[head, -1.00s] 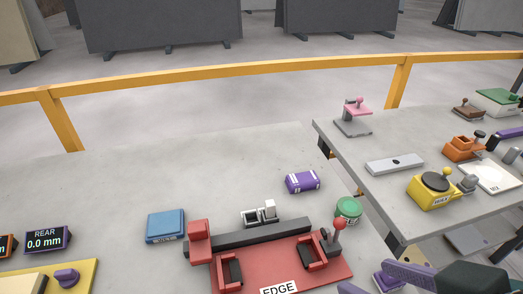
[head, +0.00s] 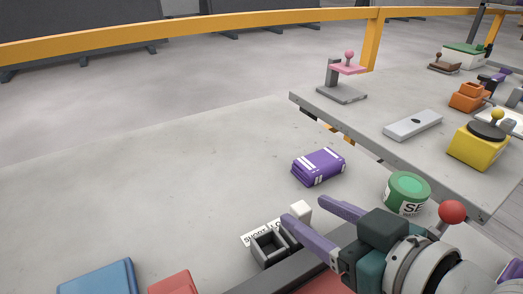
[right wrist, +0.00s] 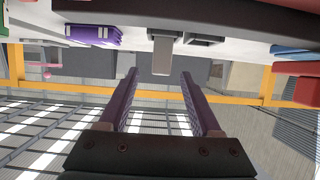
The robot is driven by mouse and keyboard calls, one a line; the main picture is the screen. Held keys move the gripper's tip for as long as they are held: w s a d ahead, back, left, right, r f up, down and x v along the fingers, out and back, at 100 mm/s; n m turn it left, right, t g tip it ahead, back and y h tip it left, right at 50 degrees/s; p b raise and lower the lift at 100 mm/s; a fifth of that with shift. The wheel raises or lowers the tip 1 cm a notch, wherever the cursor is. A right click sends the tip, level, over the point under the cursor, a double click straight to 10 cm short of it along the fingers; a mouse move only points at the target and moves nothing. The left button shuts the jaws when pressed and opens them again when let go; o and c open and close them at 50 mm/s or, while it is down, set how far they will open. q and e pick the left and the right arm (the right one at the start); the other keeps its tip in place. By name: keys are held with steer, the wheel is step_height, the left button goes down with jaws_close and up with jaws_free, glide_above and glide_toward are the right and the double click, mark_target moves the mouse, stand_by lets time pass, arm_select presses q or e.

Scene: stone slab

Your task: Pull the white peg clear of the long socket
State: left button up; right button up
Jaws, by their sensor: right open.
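The white peg (head: 301,209) stands upright in the long socket, whose label is partly covered by my right gripper. The dark, square short socket (head: 269,247) beside it is empty. My right gripper (head: 304,207) is open, with its purple fingers pointing toward the peg from the lower right. In the right wrist view the peg (right wrist: 162,54) shows between the lines of the two fingers (right wrist: 158,73), just past the tips, and no finger appears to touch it. That view is upside down, with the table at the top. My left gripper is not in view.
A purple box (head: 318,167) lies behind the peg, and a green round tin (head: 407,192) stands to its right. A red-knobbed lever (head: 452,212) is close to my right arm. A blue block (head: 97,278) is at lower left. The slab behind and left is clear.

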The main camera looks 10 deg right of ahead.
mark_target(296, 205)
steer(key=b+x, duration=0.1)
steer(key=x, duration=0.5)
steer(key=shift+c, duration=0.2)
jaws_close()
stand_by(0.4)
